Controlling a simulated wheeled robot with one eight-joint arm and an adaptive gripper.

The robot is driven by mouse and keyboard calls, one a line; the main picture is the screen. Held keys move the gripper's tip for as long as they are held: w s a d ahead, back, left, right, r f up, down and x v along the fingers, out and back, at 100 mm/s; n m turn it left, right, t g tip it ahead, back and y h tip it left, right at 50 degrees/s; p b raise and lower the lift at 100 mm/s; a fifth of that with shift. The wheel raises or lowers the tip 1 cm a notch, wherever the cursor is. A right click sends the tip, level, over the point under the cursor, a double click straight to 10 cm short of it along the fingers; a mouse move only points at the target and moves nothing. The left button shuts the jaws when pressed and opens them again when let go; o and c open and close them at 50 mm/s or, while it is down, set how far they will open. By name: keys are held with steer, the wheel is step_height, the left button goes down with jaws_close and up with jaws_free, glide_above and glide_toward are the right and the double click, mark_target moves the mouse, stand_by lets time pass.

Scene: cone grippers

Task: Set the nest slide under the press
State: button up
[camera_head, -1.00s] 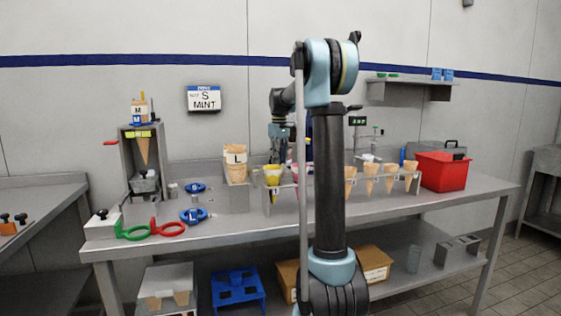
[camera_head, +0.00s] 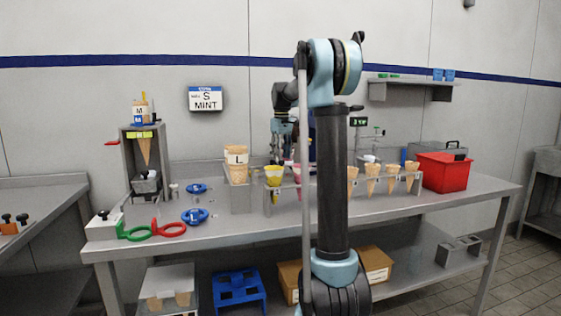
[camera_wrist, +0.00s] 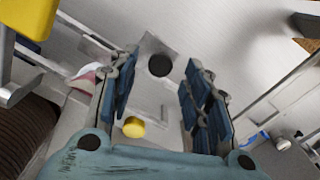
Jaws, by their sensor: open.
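My gripper (camera_head: 284,150) hangs open behind the cone rack in the head view, left of my arm column. In the wrist view its blue fingers (camera_wrist: 158,95) stand apart with nothing held. Beyond and between them lies a light grey plate with a black round knob or disc (camera_wrist: 160,65). A small yellow cylinder (camera_wrist: 133,127) shows nearer the palm. I cannot tell for sure whether the plate is the nest slide. A grey upright frame (camera_head: 128,165), perhaps the press, stands at the bench's left with a cone hanging in it. My arm hides part of the bench.
A cone rack (camera_head: 282,198) with several cones spans the bench front; a yellow part (camera_wrist: 28,18) is close beside my gripper in the wrist view.

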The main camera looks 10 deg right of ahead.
step_height(320, 180, up, 10)
steer(key=shift+f, duration=0.15)
stand_by(0.3)
steer(key=shift+a+f, duration=0.1)
steer(key=shift+a, duration=0.05)
steer(key=c, duration=0.7)
steer(key=s+a+f+n+h, duration=0.1)
steer(key=a+n, duration=0.1)
steer(key=n, duration=0.1)
steer(key=s+a+f+n+t+h, duration=0.1)
steer(key=s+a+n, duration=0.1)
steer(key=n, duration=0.1)
steer(key=s+a+f+n+h, duration=0.1)
steer(key=a+n, duration=0.1)
steer(key=n, duration=0.1)
steer(key=shift+s+a+f+h, duration=0.1)
steer(key=shift+s+a+h, duration=0.05)
steer(key=shift+a+h, duration=0.15)
jaws_close()
steer(key=s+a+f+n+t+h, duration=0.1)
steer(key=s+a+n+t+h, duration=0.35)
steer(key=n, duration=0.55)
steer(key=w+d+f+y, duration=0.1)
steer(key=w+d+f, duration=0.5)
steer(key=d+f, duration=0.1)
steer(key=shift+f+g+y, duration=0.35)
steer(key=shift+f, duration=0.3)
